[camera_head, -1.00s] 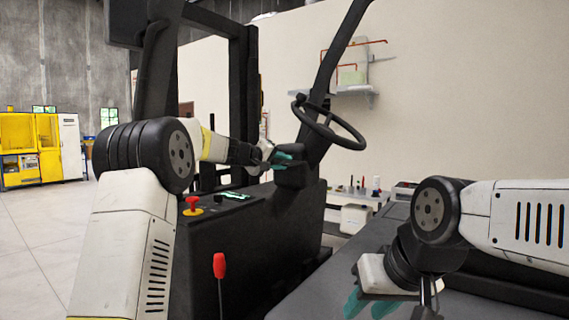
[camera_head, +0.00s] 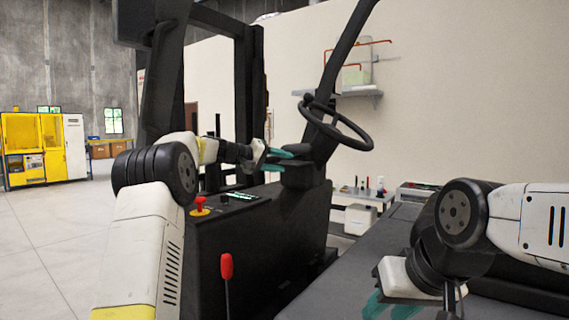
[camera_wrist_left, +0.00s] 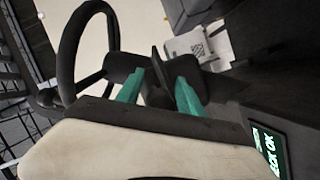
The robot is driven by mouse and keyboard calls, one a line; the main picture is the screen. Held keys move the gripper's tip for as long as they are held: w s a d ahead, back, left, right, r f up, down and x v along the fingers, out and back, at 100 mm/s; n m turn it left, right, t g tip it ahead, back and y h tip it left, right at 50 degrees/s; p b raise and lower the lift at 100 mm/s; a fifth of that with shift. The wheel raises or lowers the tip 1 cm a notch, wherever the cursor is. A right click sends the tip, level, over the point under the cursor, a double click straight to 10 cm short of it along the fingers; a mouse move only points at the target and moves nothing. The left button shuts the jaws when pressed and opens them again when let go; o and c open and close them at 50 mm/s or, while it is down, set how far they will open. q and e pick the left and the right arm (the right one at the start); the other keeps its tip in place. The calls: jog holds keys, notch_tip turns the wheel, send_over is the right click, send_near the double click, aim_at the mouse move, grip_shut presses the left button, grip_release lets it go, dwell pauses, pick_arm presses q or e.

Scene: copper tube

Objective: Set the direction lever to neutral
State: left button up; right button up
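My left gripper (camera_head: 296,158) is at the steering column, just below the steering wheel (camera_head: 338,126). Its two teal fingers are apart. In the left wrist view the gripper (camera_wrist_left: 158,92) is also open, with a dark upright piece (camera_wrist_left: 157,62) showing between and beyond the fingers. This piece may be the direction lever; I cannot tell its setting or whether a finger touches it. The black column housing lies behind the fingers. A red-knobbed lever (camera_head: 226,267) stands upright in front of the console. My right gripper (camera_head: 385,303) is low at right, its teal fingers apart and empty.
The black console (camera_head: 262,240) carries a red stop button (camera_head: 200,204) and a small lit display (camera_head: 239,195). The steering wheel also shows close by in the left wrist view (camera_wrist_left: 68,52). A dark upright mast stands behind my left arm.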

pick_arm(q)
jog(key=v, duration=0.7)
jog(key=shift+s+a, duration=0.25)
jog(key=shift+a, duration=0.05)
